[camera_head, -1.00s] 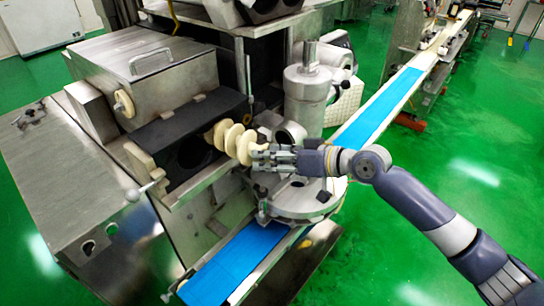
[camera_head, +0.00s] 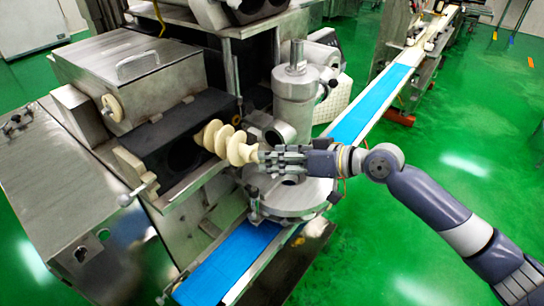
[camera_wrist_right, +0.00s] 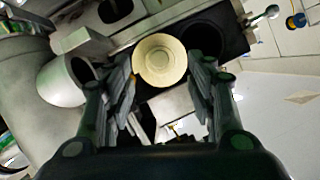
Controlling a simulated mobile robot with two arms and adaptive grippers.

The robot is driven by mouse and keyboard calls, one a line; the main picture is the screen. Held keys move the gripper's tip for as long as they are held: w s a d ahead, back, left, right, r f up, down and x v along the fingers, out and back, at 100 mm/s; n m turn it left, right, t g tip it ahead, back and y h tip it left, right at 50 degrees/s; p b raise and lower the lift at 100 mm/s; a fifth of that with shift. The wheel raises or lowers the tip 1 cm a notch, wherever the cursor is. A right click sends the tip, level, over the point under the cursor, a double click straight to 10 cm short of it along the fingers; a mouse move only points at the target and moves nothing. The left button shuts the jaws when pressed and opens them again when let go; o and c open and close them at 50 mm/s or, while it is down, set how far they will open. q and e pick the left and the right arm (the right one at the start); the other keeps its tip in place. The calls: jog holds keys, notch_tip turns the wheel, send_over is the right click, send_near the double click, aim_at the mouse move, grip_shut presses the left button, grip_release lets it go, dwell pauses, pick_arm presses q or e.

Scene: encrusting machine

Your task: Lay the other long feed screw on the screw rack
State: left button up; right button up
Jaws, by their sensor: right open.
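The long feed screw (camera_head: 224,142) is cream-coloured with wide spiral flights. It sticks out of the machine's dark housing towards my right gripper (camera_head: 268,157). In the right wrist view the screw's round end (camera_wrist_right: 160,60) faces the camera and lies between the spread fingers of the right gripper (camera_wrist_right: 160,92), with gaps on both sides. The fingers are open and at the screw's end. The far part of the screw is hidden inside the housing or behind its flights. No screw rack can be made out. My left gripper is not in view.
A dark round bore (camera_wrist_right: 205,45) is beside the screw. A metal cylinder unit (camera_head: 296,90) stands close behind my right gripper. A blue conveyor belt (camera_head: 228,266) runs below and beyond it. A steel cabinet (camera_head: 50,190) is at left. Green floor is open at right.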

jog(key=shift+v, duration=1.5)
jog(key=shift+f, duration=0.1)
